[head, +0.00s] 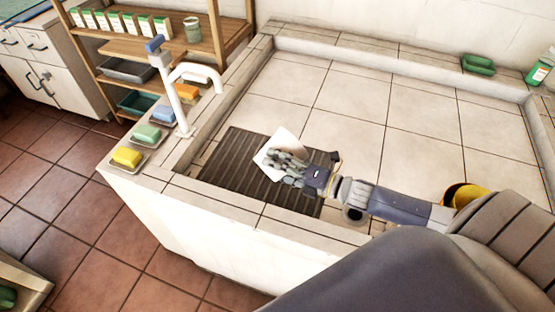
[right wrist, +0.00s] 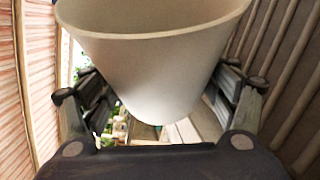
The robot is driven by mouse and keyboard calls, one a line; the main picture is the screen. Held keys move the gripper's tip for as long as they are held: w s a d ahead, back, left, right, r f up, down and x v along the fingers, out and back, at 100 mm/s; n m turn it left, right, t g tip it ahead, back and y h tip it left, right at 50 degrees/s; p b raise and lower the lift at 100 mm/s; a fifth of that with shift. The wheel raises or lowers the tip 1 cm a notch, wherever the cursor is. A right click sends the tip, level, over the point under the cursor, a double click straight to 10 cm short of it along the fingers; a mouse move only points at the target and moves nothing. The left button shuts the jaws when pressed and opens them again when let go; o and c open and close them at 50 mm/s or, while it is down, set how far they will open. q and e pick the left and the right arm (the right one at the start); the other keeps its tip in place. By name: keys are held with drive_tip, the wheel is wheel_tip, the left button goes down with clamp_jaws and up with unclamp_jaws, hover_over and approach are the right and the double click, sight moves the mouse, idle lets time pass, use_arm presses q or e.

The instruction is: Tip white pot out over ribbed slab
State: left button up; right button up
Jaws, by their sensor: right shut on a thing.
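The white pot (head: 285,137) is in my right gripper (head: 284,160), over the dark ribbed slab (head: 228,170) in the tiled basin. The pot looks tilted in the head view, and the gripper hides part of it. In the right wrist view the pot (right wrist: 150,65) sits between the two fingers (right wrist: 158,112), its wide rim at the top of the picture. My left gripper is not in view.
A white tap (head: 180,95) stands at the basin's left edge, near yellow (head: 127,156), green (head: 147,133), blue (head: 164,113) and orange (head: 187,91) blocks on dishes. A yellow-orange container (head: 467,194) is partly behind my arm.

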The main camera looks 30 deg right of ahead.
wheel_tip(320, 180, up, 3)
drive_tip(key=n+h+p, duration=0.2)
drive_tip(key=n+p, duration=0.2)
drive_tip(key=p, duration=0.2)
drive_tip(key=shift+r+g+p, duration=0.1)
drive_tip(key=shift+g+p, duration=0.3)
drive_tip(key=shift+n+h+p, duration=0.5)
drive_tip(key=shift+n+p, duration=0.05)
drive_tip(key=shift+n, duration=0.15)
wheel_tip(320, 180, up, 3)
drive_tip(key=n+h+p, duration=0.2)
drive_tip(key=n+p, duration=0.1)
drive_tip(key=p, duration=0.2)
drive_tip(key=shift+n+h+p, duration=0.4)
drive_tip(key=shift+n+h, duration=0.1)
